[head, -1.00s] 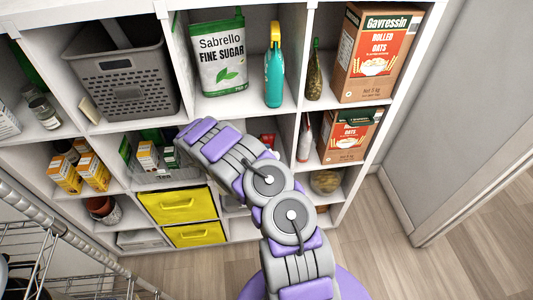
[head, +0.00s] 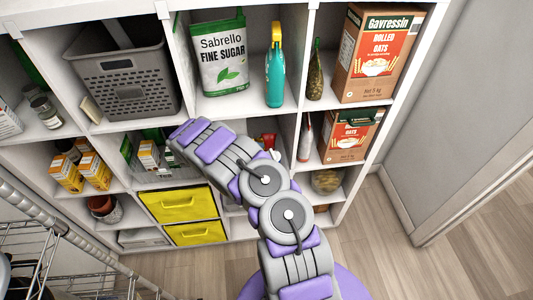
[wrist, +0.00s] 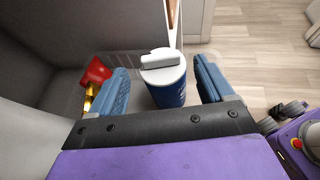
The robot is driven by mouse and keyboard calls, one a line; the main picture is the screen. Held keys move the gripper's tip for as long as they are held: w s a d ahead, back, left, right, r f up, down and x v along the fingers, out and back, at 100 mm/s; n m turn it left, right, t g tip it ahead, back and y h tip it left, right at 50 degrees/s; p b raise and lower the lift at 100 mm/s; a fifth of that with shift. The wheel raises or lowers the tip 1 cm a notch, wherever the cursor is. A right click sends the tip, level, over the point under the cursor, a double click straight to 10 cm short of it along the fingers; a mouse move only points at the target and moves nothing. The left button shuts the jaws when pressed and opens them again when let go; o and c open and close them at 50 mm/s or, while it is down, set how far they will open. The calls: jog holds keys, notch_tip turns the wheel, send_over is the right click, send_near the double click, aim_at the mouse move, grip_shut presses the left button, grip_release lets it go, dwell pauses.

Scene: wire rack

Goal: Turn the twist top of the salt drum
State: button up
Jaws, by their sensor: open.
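The salt drum (wrist: 167,84) shows in the wrist view as a dark blue cylinder with a white twist top (wrist: 163,58). A raised white bar crosses the top. My gripper (wrist: 165,80) is open, with one blue finger on each side of the drum. A gap shows between the drum and each finger. The lower part of the drum is hidden by my gripper's black front edge. In the head view my arm reaches into the middle shelf area and hides my gripper; I cannot make out the drum clearly there.
A red and yellow item (wrist: 94,78) stands close by the left finger. Shelf walls hem in the compartment. Above are a sugar bag (head: 221,55) and a teal spray bottle (head: 274,75); yellow drawers (head: 180,205) are below left. Open floor (head: 380,250) lies at right.

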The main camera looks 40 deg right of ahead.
jog(key=p+v, duration=0.1)
jog(key=v, duration=0.8)
jog(key=shift+w+a, duration=0.1)
jog(key=shift+a, duration=0.05)
jog(key=shift+f, duration=0.1)
